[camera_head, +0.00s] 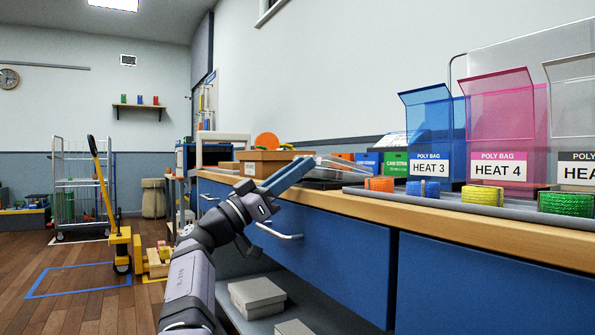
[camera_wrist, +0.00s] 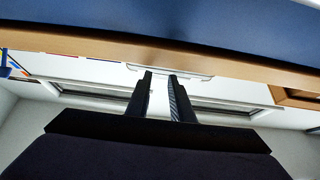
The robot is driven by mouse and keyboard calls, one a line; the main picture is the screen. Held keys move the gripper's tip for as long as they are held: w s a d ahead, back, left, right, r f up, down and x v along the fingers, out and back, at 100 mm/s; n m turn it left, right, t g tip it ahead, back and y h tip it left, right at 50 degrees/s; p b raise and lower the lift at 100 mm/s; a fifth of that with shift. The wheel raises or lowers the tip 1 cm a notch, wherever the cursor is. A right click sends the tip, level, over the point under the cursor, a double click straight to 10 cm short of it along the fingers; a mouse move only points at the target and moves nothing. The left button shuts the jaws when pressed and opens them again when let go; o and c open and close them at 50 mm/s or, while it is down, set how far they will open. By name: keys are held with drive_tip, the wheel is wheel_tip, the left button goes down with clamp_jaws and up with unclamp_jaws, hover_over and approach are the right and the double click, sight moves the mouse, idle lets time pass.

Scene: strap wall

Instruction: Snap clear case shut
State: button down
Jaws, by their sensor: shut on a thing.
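A clear case (camera_head: 345,163) lies on the wooden counter just beyond my fingertips. It looks like thin transparent panels with pale edges, one of them tilted up, so it appears open. My gripper (camera_head: 303,165) reaches over the counter's front edge from the left and meets the near side of the case. In the wrist view, the two dark fingers of my gripper (camera_wrist: 160,77) stand a small gap apart, with a pale, clear edge (camera_wrist: 180,70) at their tips. The jaws are shut on the case's edge. The exact contact and the case's latch are too small to tell.
A cardboard box (camera_head: 268,162) sits left of the case. Green boxes (camera_head: 396,164), an orange strap roll (camera_head: 379,184) and the blue HEAT 3 bin (camera_head: 429,125) stand to the right. A blue drawer with a handle (camera_head: 280,231) is below my gripper.

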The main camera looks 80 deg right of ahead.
drive_tip(key=shift+d+f, duration=0.2)
drive_tip(key=shift+f, duration=0.1)
drive_tip(key=c, duration=1.8)
unclamp_jaws()
drive_tip(key=shift+c, duration=0.2)
drive_tip(key=o, duration=0.3)
drive_tip(key=shift+r, duration=0.15)
